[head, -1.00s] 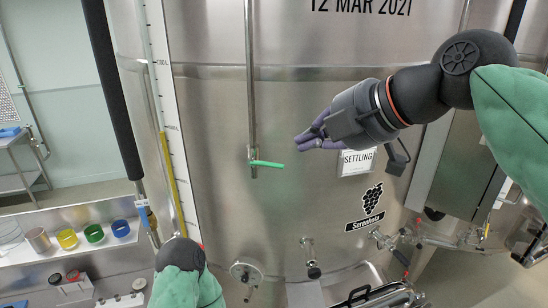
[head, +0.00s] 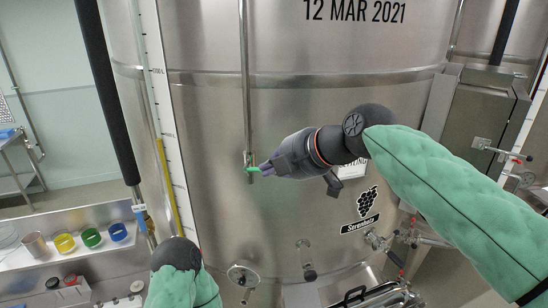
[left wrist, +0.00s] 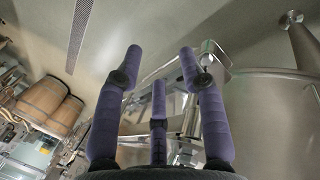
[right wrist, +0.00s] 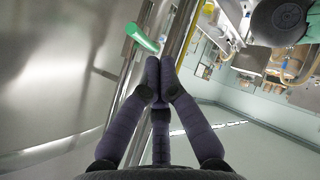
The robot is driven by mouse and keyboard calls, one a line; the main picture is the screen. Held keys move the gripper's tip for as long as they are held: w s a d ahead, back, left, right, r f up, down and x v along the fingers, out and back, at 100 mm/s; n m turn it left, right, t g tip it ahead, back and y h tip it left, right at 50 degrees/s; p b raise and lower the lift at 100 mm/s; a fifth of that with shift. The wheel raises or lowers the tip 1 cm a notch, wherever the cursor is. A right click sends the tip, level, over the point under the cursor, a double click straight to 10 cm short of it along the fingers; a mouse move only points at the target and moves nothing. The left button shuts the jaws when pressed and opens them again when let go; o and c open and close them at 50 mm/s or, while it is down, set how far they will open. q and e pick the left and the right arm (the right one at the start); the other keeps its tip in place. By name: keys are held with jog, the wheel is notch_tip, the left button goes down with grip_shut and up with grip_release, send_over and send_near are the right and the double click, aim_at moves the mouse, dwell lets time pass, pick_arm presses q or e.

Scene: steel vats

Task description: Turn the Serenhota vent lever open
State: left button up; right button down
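The vent lever is a short green handle (head: 252,169) at the lower end of a thin vertical pipe (head: 246,90) on the Serenhota vat (head: 330,100). It lies roughly level in the head view, its right end hidden by my right gripper (head: 267,168). In the right wrist view the green handle (right wrist: 142,38) is just beyond and left of my fingertips (right wrist: 160,68), which are drawn together with nothing visible between them. I cannot tell if they touch the handle. My left gripper (left wrist: 160,58) has its fingers spread and empty; its hand is hidden in the head view.
The Serenhota label (head: 360,222) is below my right arm. Valves (head: 377,240) and a round fitting (head: 243,273) stick out low on the vat. A shelf (head: 60,257) with coloured cups stands at left.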

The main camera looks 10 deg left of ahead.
jog(key=shift+w+f, duration=0.3)
jog(key=shift+f, duration=0.1)
